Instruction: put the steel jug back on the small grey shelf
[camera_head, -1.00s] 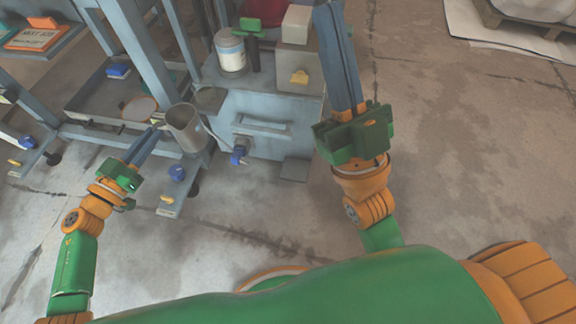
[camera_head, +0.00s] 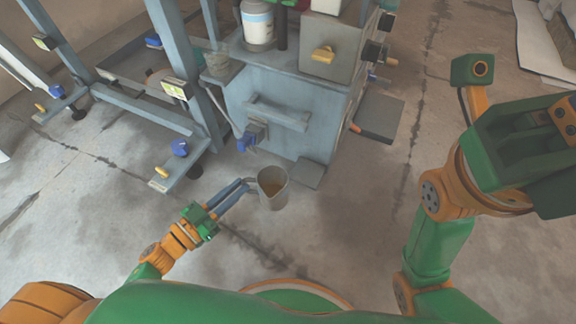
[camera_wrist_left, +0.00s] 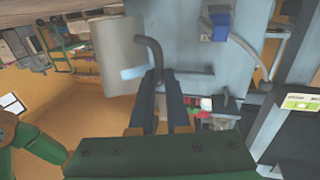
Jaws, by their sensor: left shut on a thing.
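The steel jug (camera_head: 273,191) hangs in the air in front of the blue-grey press, its open mouth facing up and a brownish inside showing. My left gripper (camera_head: 250,187) is shut on the jug's handle, on the jug's left side. In the left wrist view the jug (camera_wrist_left: 112,55) is at the upper left, with its dark handle at the fingertips (camera_wrist_left: 164,78). A small grey shelf-like plate (camera_head: 380,119) juts from the press's right side, bare on top. My right gripper's green body (camera_head: 525,140) is at the right edge; its fingers are not visible.
A blue valve (camera_head: 250,138) sticks out in front.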

